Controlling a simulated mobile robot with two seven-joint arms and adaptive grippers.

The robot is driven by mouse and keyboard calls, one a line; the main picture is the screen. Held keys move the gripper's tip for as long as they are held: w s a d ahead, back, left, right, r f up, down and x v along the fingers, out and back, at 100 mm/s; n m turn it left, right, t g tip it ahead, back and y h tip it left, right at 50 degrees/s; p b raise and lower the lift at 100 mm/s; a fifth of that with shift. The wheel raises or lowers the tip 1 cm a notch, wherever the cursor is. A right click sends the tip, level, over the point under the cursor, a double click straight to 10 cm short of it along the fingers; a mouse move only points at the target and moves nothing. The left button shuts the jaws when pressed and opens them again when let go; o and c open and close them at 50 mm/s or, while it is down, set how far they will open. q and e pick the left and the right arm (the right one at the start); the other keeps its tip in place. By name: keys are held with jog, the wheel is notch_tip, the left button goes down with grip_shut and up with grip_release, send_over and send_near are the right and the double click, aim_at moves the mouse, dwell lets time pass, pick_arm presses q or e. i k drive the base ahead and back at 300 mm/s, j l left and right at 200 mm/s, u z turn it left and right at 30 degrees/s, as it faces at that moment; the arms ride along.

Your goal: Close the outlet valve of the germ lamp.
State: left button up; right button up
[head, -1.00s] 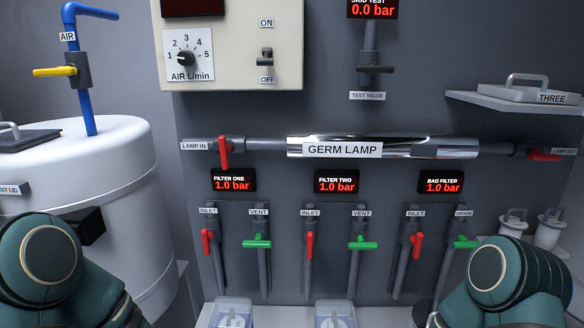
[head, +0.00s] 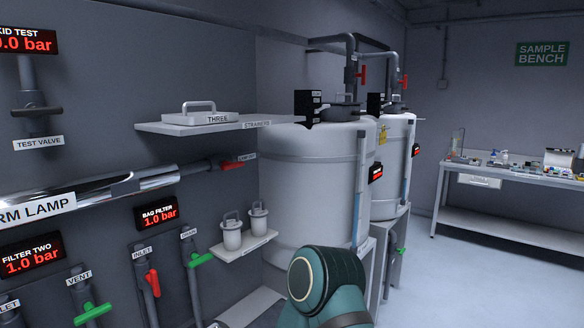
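The germ lamp (head: 85,198) is a shiny horizontal tube on the grey panel at the left, its left part out of the picture. Its outlet valve has a red handle (head: 232,165) at the right end of the pipe, beside a small label (head: 247,156) that is hard to read now. The red handle lies roughly along the pipe. My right arm shows at the bottom centre, below and to the right of the valve and apart from it. Neither gripper is in view.
Two white canisters (head: 259,220) stand on a small shelf below. Large white tanks (head: 310,190) stand to the right. A sample bench (head: 500,168) is at the far right, with free floor (head: 470,275) before it.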

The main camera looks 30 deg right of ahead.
aim_at(226, 165)
jog(key=z, duration=0.75)
jog(key=i+l+u, duration=0.1)
jog(key=u, duration=0.25)
jog(key=i+l+u, duration=0.1)
jog(key=l+u, duration=0.4)
jog(key=u, duration=0.25)
jog(key=i+l+u, duration=0.1)
jog(key=l, duration=0.4)
jog(key=l+u, duration=0.15)
jog(key=l, duration=0.35)
